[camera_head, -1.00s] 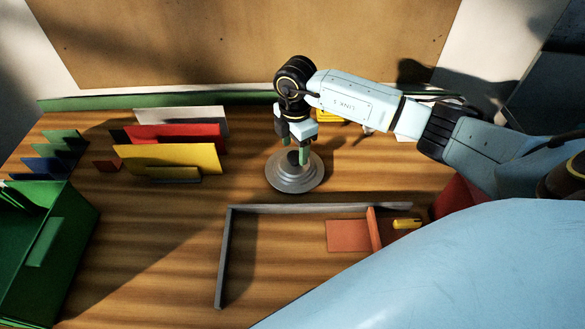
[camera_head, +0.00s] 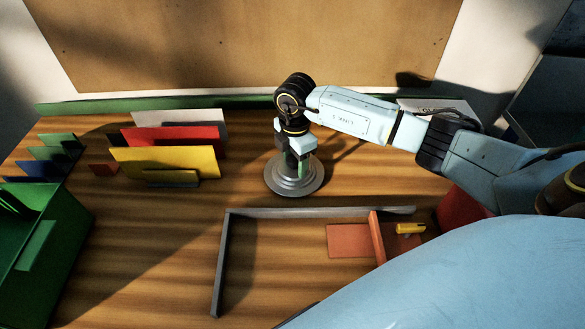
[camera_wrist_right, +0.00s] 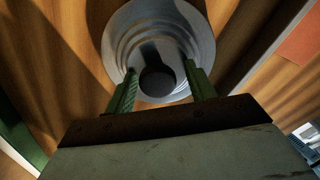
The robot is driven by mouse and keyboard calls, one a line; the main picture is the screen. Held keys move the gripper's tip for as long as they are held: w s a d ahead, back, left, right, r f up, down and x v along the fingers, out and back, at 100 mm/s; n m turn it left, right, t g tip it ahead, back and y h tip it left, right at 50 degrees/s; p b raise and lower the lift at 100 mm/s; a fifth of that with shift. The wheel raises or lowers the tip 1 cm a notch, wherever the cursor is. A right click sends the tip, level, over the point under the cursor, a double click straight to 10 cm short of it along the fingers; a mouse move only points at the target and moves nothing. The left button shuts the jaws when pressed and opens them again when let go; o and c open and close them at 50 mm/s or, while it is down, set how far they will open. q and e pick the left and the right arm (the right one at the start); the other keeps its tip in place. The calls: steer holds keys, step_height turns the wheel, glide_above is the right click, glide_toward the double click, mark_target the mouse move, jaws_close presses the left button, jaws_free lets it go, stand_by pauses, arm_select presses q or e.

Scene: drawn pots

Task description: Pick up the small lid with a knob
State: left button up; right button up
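The small lid is a grey stepped disc (camera_head: 312,187) with a dark round knob. It lies flat on the wooden table, near the middle of the head view. In the right wrist view the lid (camera_wrist_right: 190,30) fills the top, with the knob (camera_wrist_right: 157,82) between my green fingers. My right gripper (camera_head: 296,165) points down over the lid. Its fingers (camera_wrist_right: 162,88) stand open on either side of the knob, with a visible gap on each side. In the head view the gripper partly hides the knob. My left gripper is not in view.
A grey low-walled frame (camera_head: 290,212) with a red divider (camera_head: 377,236) lies in front of the lid. Upright coloured panels (camera_head: 170,160) stand to the left, and a green box (camera_head: 70,235) at the far left. Open table lies between panels and frame.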

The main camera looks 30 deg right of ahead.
mark_target(295, 159)
steer(key=shift+s+f, duration=0.1)
steer(key=shift+f, duration=0.1)
steer(key=c, duration=0.8)
steer(key=shift+r+p, duration=1.85)
steer(key=shift+r, duration=0.25)
